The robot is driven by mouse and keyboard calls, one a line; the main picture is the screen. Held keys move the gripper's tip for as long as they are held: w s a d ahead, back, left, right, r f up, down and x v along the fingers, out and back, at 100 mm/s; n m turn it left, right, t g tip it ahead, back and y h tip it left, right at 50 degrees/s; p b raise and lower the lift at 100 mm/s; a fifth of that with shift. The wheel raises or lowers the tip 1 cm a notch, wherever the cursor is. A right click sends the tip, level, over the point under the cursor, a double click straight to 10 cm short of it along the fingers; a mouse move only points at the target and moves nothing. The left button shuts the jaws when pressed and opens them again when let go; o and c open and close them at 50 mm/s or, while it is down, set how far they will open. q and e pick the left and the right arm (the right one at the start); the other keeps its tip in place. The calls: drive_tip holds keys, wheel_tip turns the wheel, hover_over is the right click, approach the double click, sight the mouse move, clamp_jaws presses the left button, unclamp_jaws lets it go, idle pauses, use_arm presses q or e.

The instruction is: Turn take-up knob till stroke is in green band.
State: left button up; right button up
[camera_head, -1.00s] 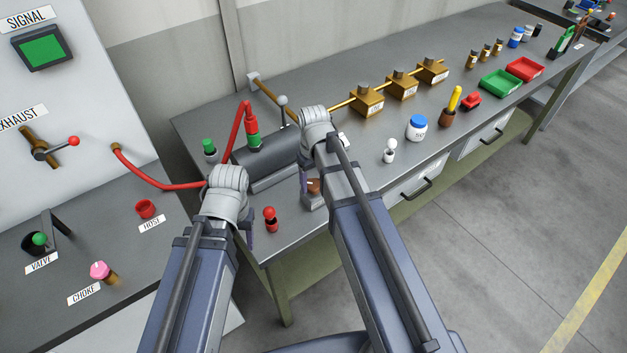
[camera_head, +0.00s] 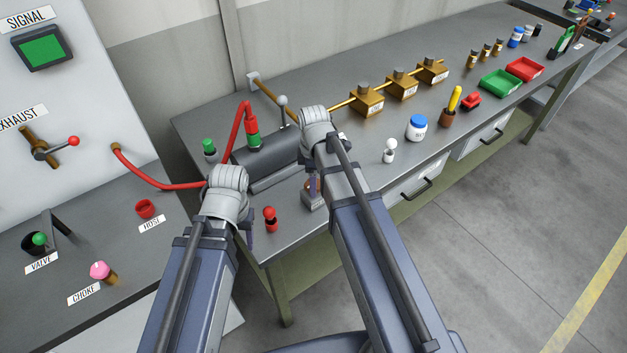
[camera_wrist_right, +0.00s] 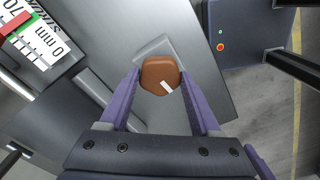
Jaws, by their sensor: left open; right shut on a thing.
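The brown take-up knob (camera_wrist_right: 160,75), with a white mark on its face, sits between the purple fingers of my right gripper (camera_wrist_right: 160,88) in the right wrist view. The right gripper is shut on it. In the head view my right gripper (camera_head: 313,187) is mostly hidden by its own arm. The stroke scale (camera_wrist_right: 38,32) is cut off at the wrist view's upper left. Red and green show on it, with "0 mm" lettering; I cannot read the stroke with certainty. My left gripper (camera_head: 248,228) is mostly hidden behind its wrist, beside the bench's front left corner.
A dark cylinder (camera_head: 262,158) with a red hose (camera_head: 239,128) lies behind my arms. A red-topped piece (camera_head: 270,219) stands between the arms. A white-topped piece (camera_head: 389,151) and blue-lidded jar (camera_head: 417,128) stand to the right. The bench's front edge is close.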

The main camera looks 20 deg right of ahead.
drive_tip(key=n, duration=0.5)
drive_tip(key=shift+n, duration=2.6)
drive_tip(key=o, duration=1.4)
drive_tip(key=shift+r, duration=0.15)
wheel_tip(320, 180, up, 8)
drive_tip(key=p, duration=0.8)
drive_tip(key=shift+f, duration=0.2)
